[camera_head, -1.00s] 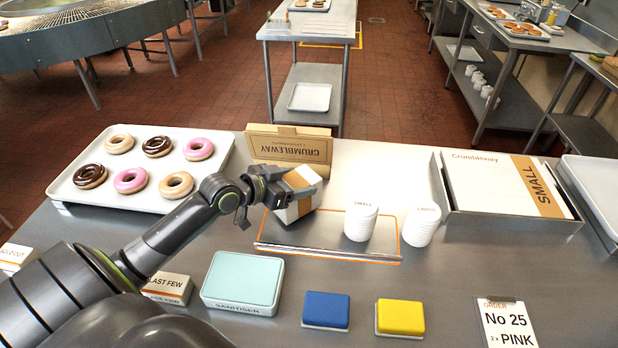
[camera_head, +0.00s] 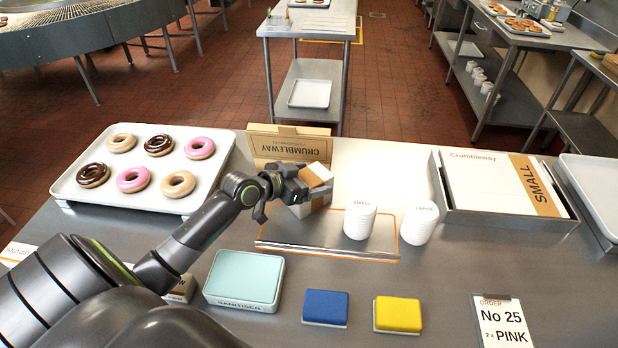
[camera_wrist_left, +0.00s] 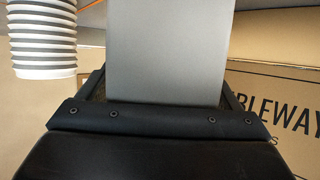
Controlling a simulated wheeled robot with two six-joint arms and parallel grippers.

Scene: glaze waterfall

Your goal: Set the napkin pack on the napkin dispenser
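The napkin pack (camera_head: 318,176), a white block with a brown band, is in the fingers of my left gripper (camera_head: 297,186), just in front of the cardboard Crumbleway box. The gripper hides part of it. In the left wrist view a plain grey face (camera_wrist_left: 167,50), seemingly the shaded pack, fills the space between the fingers. I cannot pick out the napkin dispenser for certain; it may be hidden behind the gripper and pack. My right gripper is not in view.
A donut tray (camera_head: 75,195) is at left. The Crumbleway box (camera_head: 290,146) stands behind. The sanitiser box (camera_head: 243,277), blue sponge (camera_head: 325,307) and yellow sponge (camera_head: 397,314) are nearer.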

